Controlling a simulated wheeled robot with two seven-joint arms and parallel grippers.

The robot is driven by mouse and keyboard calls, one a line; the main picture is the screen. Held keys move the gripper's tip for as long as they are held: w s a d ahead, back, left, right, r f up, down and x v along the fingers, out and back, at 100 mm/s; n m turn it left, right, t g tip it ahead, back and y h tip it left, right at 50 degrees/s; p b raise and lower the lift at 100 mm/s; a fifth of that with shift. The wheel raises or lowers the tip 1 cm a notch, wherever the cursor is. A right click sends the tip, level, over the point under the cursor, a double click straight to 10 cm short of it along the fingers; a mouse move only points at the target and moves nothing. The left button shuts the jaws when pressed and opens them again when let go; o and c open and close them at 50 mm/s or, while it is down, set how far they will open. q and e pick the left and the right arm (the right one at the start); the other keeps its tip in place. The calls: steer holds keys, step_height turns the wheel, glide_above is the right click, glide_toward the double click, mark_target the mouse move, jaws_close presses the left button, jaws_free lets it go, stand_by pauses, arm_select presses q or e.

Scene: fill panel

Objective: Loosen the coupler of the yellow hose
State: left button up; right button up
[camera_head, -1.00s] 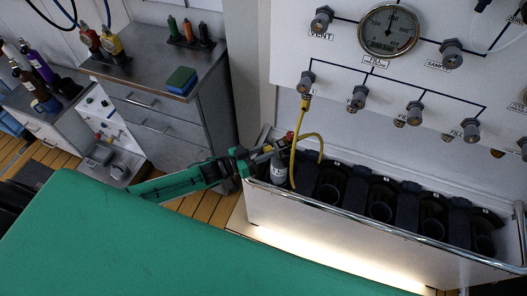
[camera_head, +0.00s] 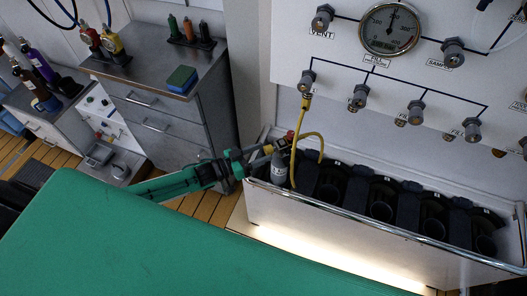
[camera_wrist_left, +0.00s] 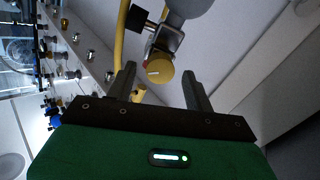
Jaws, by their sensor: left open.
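The yellow hose (camera_head: 294,150) hangs from a fitting on the panel and loops down to a grey bottle (camera_head: 278,172) in the leftmost place of the rack. Its yellow coupler (camera_wrist_left: 159,70) is on the metal valve at the bottle's top, with a black knob (camera_wrist_left: 138,19) beside it. My left gripper (camera_head: 262,152) reaches in from the left beside the bottle top. In the left wrist view its two fingers stand apart, one on each side of the coupler in the picture; I cannot tell whether they touch it. My right gripper is not in view.
The white rack (camera_head: 330,232) has several empty black holders right of the bottle. The panel (camera_head: 330,80) with knobs and a gauge (camera_head: 390,28) rises behind it. A grey cabinet (camera_head: 160,105) stands at left. A green surface (camera_head: 150,245) fills the foreground.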

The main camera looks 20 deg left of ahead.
arm_select(q)
steer(key=b+v, duration=0.1)
steer(key=v, duration=1.1)
steer(key=shift+b, duration=0.35)
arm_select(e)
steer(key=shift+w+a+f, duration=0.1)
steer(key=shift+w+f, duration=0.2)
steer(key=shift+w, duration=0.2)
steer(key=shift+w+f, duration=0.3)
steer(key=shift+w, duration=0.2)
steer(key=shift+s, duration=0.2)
